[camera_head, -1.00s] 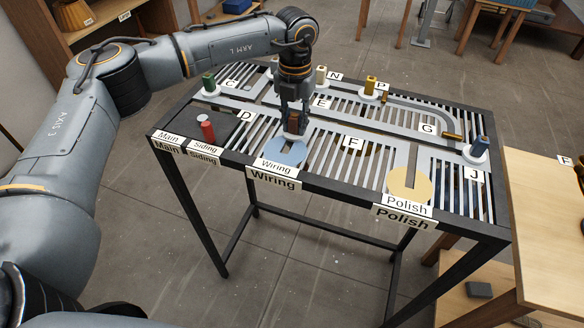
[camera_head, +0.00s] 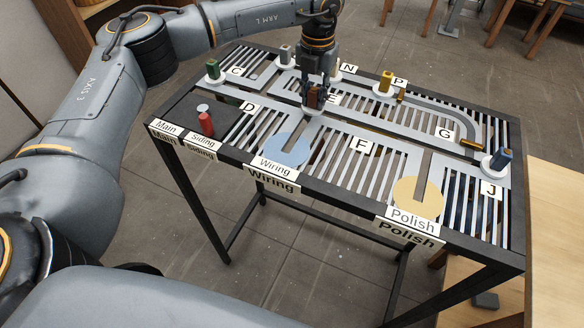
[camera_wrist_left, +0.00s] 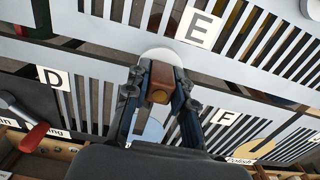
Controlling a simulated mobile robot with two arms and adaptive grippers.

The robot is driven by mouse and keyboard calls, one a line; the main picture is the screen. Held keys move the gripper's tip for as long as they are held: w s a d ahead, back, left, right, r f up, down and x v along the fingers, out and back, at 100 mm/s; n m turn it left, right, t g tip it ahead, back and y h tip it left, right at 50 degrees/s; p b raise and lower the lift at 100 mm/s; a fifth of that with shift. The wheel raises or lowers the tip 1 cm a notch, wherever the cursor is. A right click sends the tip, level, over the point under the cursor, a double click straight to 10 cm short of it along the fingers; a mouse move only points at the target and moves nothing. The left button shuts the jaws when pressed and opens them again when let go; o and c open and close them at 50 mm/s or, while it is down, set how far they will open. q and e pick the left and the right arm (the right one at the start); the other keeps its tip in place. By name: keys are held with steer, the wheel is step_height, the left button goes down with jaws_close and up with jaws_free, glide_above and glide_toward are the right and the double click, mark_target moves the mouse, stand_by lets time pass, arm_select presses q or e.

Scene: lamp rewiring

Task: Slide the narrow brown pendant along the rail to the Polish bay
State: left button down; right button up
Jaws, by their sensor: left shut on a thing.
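The narrow brown pendant (camera_head: 313,98) stands upright on a white disc on the rail plate, just left of label E. My left gripper (camera_head: 316,94) comes down over it and is shut on it. In the left wrist view the brown pendant (camera_wrist_left: 160,83) sits between the two fingers, with its white disc partly behind it. The Polish bay (camera_head: 418,197) is a yellow disc with a slot at the front right. The Wiring bay (camera_head: 288,148) is a blue disc at the front, empty. My right gripper is not in view.
A red piece (camera_head: 206,123) is on the dark Siding plate. A brass-coloured piece (camera_head: 470,143) lies near G. The slot between F and Polish looks clear.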

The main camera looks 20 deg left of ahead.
arm_select(q)
steer(key=shift+s, duration=0.2)
steer(key=shift+d, duration=0.15)
steer(key=d, duration=0.8)
steer(key=d+b, duration=0.1)
steer(key=d, duration=0.7)
steer(key=shift+s+d+f, duration=0.1)
steer(key=shift+s+d, duration=0.1)
steer(key=shift+d, duration=0.05)
steer(key=shift+d+b, duration=0.3)
steer(key=shift+d, duration=2.25)
steer(key=shift+s+d, duration=0.1)
steer(key=shift+d, duration=2.9)
steer(key=shift+s, duration=0.1)
